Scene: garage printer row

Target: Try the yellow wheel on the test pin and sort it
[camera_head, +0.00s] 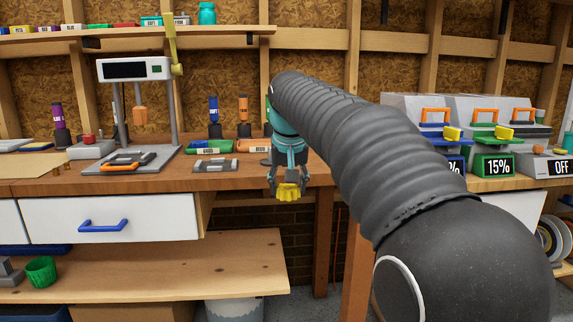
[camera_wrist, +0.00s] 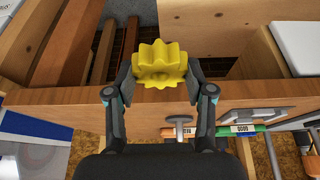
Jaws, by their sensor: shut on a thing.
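The yellow wheel (camera_head: 289,192) is a small toothed wheel held at the end of my gripper (camera_head: 288,176). In the wrist view the yellow wheel (camera_wrist: 160,64) sits between the two fingers of my gripper (camera_wrist: 160,78), which are shut on it. It hangs in front of the wooden workbench's (camera_head: 225,172) front edge, near its right end, apart from the bench top. A small grey T-shaped piece (camera_wrist: 179,122) shows on the bench in the wrist view; I cannot tell if it is the test pin.
Coloured markers (camera_head: 214,112) stand behind. A green cup (camera_head: 41,271) sits on the lower shelf (camera_head: 190,265).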

